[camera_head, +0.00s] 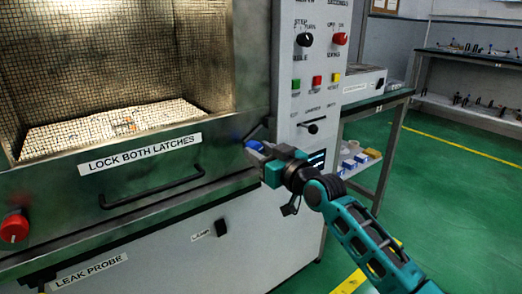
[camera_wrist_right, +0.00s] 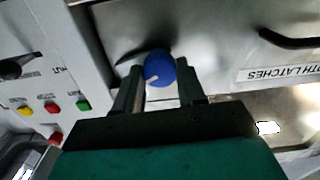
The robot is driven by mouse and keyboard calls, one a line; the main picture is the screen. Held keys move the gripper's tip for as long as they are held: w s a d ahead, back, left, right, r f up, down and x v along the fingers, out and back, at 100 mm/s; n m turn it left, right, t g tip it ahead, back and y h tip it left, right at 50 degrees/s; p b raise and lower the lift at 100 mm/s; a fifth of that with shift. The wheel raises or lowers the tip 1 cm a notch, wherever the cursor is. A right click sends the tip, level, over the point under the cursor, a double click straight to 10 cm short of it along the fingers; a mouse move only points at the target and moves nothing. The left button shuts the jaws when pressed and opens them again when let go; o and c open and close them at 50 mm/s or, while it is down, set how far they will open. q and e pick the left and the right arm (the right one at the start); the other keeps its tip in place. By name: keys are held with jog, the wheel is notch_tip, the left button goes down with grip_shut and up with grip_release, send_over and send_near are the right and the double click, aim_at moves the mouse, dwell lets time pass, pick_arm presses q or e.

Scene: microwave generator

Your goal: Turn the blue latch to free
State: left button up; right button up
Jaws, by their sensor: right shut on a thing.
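The blue latch (camera_head: 254,145) is a round blue knob near the right end of the machine's lower front door panel. In the right wrist view the blue latch (camera_wrist_right: 159,68) sits between the two fingers, with a white mark on its face pointing toward the lower left. My right gripper (camera_head: 262,152) reaches it from the right and is shut on it; in the wrist view the right gripper (camera_wrist_right: 160,84) has one finger on each side of the knob. My left gripper is in neither view.
The door panel carries a black handle (camera_head: 152,188) and a "LOCK BOTH LATCHES" label (camera_head: 140,154). A red knob (camera_head: 14,228) is at its left end. A control column (camera_head: 318,75) with knobs and coloured buttons rises just right of the latch. Green floor lies open at the right.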

jog(key=m+p, duration=0.1)
jog(key=m, duration=0.2)
jog(key=shift+p, duration=0.4)
jog(key=m+p, duration=0.1)
jog(key=m, duration=0.5)
jog(key=shift+p, duration=0.35)
jog(key=m+p, duration=0.1)
jog(key=m, duration=0.4)
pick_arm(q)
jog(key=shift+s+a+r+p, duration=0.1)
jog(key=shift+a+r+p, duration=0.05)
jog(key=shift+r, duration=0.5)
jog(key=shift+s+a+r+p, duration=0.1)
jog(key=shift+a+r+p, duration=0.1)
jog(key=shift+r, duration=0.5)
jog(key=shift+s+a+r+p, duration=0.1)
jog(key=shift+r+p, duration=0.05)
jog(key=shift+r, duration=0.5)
pick_arm(e)
jog(key=shift+f+m, duration=0.1)
jog(key=shift+m, duration=1.2)
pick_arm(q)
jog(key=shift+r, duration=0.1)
pick_arm(e)
jog(key=o, duration=1.1)
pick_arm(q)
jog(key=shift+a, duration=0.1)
